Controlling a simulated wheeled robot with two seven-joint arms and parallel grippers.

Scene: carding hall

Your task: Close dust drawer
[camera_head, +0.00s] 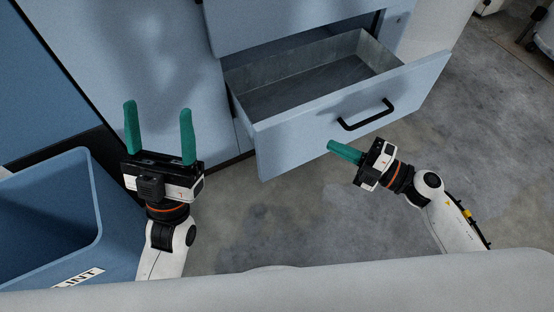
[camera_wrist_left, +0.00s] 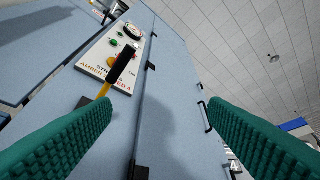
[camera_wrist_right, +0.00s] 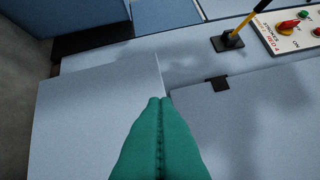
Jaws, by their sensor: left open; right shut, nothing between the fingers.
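The dust drawer (camera_head: 350,121) is light blue with a grey metal inside, and it stands pulled out of the cabinet in the head view. Its inside looks empty. A black bar handle (camera_head: 366,115) is on its front. My right gripper (camera_head: 331,146) is shut and empty, its green fingertips close to the lower part of the drawer front, left of and below the handle. I cannot tell whether they touch it. In the right wrist view the shut fingers (camera_wrist_right: 160,101) point over a pale blue panel. My left gripper (camera_head: 158,108) is open and empty, left of the drawer.
A blue bin (camera_head: 50,215) labelled LINT stands at the lower left, beside my left arm. The cabinet (camera_head: 150,50) rises behind. A control panel (camera_wrist_left: 113,50) with knobs and a black-and-yellow lever (camera_wrist_left: 118,70) shows in the left wrist view. Concrete floor (camera_head: 480,130) is free at right.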

